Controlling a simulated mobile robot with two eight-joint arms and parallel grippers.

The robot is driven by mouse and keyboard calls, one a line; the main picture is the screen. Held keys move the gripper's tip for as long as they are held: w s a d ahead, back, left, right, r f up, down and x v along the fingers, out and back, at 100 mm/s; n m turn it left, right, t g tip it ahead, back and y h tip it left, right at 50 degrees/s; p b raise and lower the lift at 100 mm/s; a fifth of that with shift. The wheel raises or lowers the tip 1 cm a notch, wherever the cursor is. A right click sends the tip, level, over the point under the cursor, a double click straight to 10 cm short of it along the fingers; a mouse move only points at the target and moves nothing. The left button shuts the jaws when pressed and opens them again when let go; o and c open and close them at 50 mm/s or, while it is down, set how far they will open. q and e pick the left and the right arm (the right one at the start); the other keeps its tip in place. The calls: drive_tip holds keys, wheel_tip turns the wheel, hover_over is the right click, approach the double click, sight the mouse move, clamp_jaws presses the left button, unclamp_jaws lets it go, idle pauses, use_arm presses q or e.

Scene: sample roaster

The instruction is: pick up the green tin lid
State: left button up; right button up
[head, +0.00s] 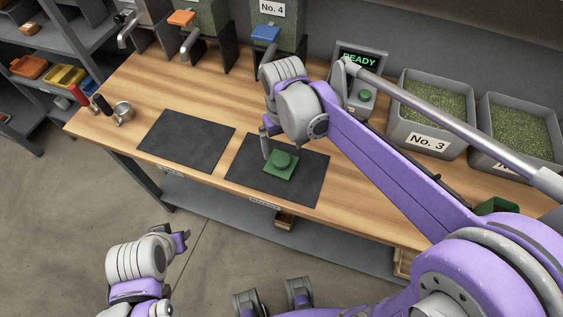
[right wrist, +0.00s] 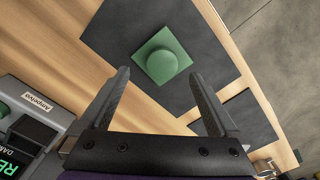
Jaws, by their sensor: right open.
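The green tin lid (head: 281,164) is a square green plate with a round knob on top. It lies on the right dark mat (head: 305,185) on the wooden bench. It also shows in the right wrist view (right wrist: 161,57), beyond the fingertips and roughly between their lines. My right gripper (head: 268,143) is above and just behind the lid, its fingers pointing down. In the right wrist view the right gripper (right wrist: 163,82) is open and empty, with two dark fingers spread apart. My left gripper (head: 183,241) is off the bench at the lower left; its jaws are too small to judge.
A second dark mat (head: 187,140) lies bare to the left. A display box reading READY (head: 359,90) stands behind my right arm. Bins of green beans (head: 432,112) stand at the right. A metal cup (head: 123,112) and handled tools are at the left end. Roaster machines line the back.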

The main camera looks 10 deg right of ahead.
sight(281, 158)
drive_tip(key=f, duration=0.4)
drive_tip(key=shift+a+f, duration=0.2)
drive_tip(key=shift+f, duration=0.15)
drive_tip(key=c, duration=1.4)
drive_tip(key=shift+c, duration=0.2)
